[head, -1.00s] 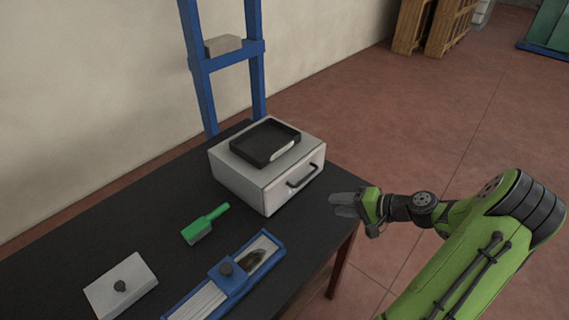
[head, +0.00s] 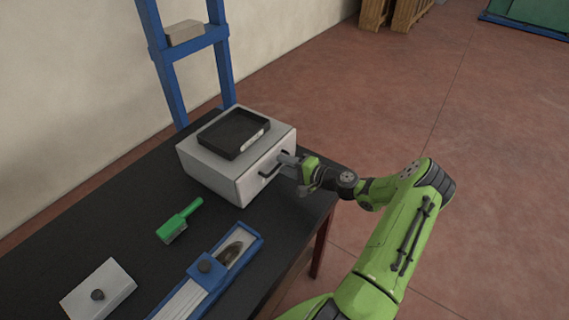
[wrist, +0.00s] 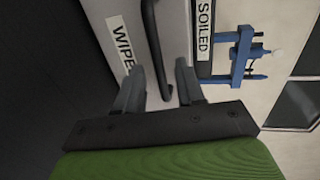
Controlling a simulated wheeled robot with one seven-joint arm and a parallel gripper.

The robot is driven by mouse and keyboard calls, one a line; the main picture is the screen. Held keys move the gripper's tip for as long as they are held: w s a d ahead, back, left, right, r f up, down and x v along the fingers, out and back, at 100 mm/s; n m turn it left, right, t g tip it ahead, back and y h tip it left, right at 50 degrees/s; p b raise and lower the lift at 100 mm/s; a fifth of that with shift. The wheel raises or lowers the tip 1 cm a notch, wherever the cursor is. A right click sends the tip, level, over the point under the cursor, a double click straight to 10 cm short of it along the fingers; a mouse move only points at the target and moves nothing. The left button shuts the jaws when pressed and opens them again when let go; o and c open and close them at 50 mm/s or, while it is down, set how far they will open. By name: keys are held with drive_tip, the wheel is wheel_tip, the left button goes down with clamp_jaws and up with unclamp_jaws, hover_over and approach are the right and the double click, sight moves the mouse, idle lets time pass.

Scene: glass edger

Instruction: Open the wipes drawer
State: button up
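The wipes drawer is the front of a light grey box (head: 229,182) on the dark table. In the wrist view its face (wrist: 120,12) carries a label (wrist: 122,42) reading "WIPE", partly cut off. A dark bar handle (wrist: 155,50) is fixed to the drawer front; it also shows in the head view (head: 267,174). The drawer looks closed. My gripper (wrist: 160,78) is open at the drawer front, with the handle between its two fingers and not gripped. In the head view, my gripper (head: 288,164) hides part of the handle.
A black tray (head: 262,137) labelled "SOILED" sits on the box. A green brush (head: 178,222), a blue-framed fixture (head: 206,280) and a white block with a knob (head: 112,289) lie on the table (head: 60,238). A blue rack (head: 160,60) stands behind. Floor right of the table is clear.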

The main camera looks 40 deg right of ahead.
drive_tip(key=shift+w+a+f, duration=0.1)
drive_tip(key=shift+w, duration=0.35)
clamp_jaws()
drive_tip(key=shift+s, duration=0.15)
drive_tip(key=f+b+v, duration=0.1)
drive_tip(key=v, duration=0.7)
drive_tip(key=f+b+v, duration=0.1)
drive_tip(key=f+v, duration=0.1)
drive_tip(key=v, duration=0.7)
drive_tip(key=shift+s+f, duration=0.25)
drive_tip(key=shift+s, duration=0.05)
